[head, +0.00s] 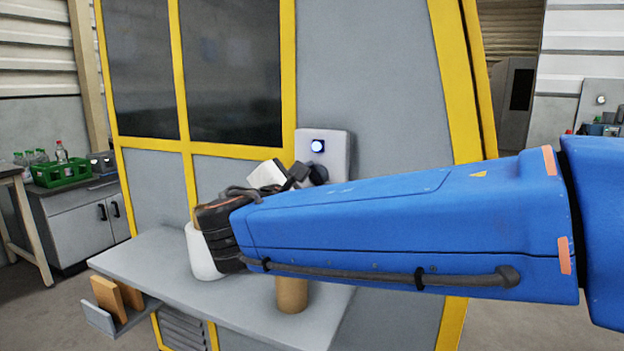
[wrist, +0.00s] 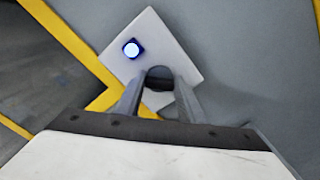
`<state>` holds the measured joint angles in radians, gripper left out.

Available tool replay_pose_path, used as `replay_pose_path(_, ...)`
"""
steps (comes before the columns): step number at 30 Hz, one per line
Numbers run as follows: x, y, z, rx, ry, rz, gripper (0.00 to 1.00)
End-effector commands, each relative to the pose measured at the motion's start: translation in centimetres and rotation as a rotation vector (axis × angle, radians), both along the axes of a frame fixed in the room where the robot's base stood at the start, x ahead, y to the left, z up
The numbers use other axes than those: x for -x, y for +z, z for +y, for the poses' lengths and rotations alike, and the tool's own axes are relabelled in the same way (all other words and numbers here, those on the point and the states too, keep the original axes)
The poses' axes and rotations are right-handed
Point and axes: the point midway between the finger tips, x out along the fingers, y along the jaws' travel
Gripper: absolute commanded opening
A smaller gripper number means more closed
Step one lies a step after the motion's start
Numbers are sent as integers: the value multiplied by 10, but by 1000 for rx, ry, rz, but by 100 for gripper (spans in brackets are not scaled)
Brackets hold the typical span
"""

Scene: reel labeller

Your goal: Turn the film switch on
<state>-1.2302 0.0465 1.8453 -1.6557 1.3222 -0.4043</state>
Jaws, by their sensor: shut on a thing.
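A pale switch panel (head: 338,150) is mounted on the grey machine wall, and it also shows tilted in the wrist view (wrist: 150,30). A lit white lamp in a blue square frame (head: 317,146) sits on the panel, and it is bright in the wrist view too (wrist: 131,49). The dark film switch (wrist: 160,79) is below the lamp, between my fingers. My gripper (wrist: 158,88) is shut on the switch, one finger on each side. In the head view my gripper (head: 312,174) is at the panel, and the switch is largely hidden by it.
A grey shelf (head: 160,262) juts out below the panel, with a brown cylinder (head: 291,294) on it under my arm. Yellow frame posts (head: 463,80) edge the machine. A green crate with bottles (head: 62,173) stands on a cabinet at the left.

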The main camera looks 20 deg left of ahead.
Motion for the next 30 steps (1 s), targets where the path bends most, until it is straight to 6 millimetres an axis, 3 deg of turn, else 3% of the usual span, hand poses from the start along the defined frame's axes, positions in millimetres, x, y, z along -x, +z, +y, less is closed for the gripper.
replay_pose_path(18,0,-3,-1,-543,-1,-42,13)
replay_pose_path(30,0,-4,-1,-722,-1,-55,13)
